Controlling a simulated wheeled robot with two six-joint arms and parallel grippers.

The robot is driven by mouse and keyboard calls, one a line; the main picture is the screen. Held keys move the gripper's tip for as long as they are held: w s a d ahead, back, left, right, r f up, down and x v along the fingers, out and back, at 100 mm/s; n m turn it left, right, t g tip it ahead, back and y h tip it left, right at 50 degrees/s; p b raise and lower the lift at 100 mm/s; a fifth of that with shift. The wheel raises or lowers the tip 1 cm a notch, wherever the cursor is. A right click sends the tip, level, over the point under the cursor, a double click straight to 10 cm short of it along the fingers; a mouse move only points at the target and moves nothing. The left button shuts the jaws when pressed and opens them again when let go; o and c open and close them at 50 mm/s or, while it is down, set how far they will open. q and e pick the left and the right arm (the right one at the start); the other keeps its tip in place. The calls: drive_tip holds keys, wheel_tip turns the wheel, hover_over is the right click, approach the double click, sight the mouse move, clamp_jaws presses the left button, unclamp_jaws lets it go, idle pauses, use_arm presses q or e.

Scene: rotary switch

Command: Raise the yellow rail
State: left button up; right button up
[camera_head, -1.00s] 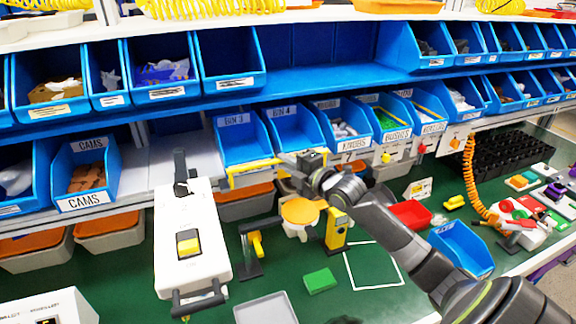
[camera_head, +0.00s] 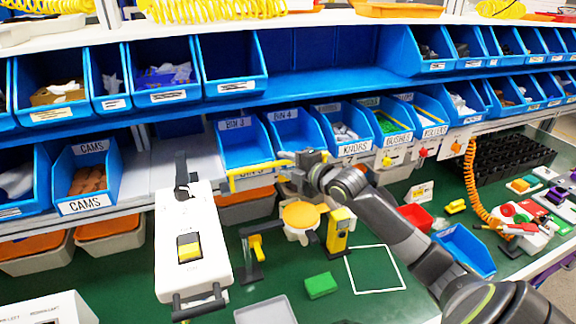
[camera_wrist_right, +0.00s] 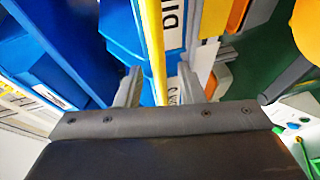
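The yellow rail (camera_head: 252,171) runs across the front of the blue bins labelled BIN 3 and BIN 4, with its right part near my right gripper. My right gripper (camera_head: 288,165) is at the rail's right part. In the right wrist view the rail (camera_wrist_right: 152,50) passes into the gap between the two fingers of the right gripper (camera_wrist_right: 160,88). The fingers are apart, with space on both sides of the rail. The rail's lower end there is hidden by the gripper body. My left gripper is not in view.
A yellow post (camera_head: 340,228) and an orange round disc (camera_head: 301,215) stand below my right gripper. A white box with a yellow switch (camera_head: 189,246) is at the left. A green block (camera_head: 321,284) lies on the green bench top.

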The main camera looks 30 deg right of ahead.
drive_tip(key=shift+s, duration=0.1)
drive_tip(key=shift+s, duration=0.2)
drive_tip(key=p+v, duration=0.5)
drive_tip(key=v, duration=1.2)
drive_tip(key=shift+p, duration=0.4)
drive_tip(key=shift+w+d, duration=0.1)
drive_tip(key=shift+d, duration=0.05)
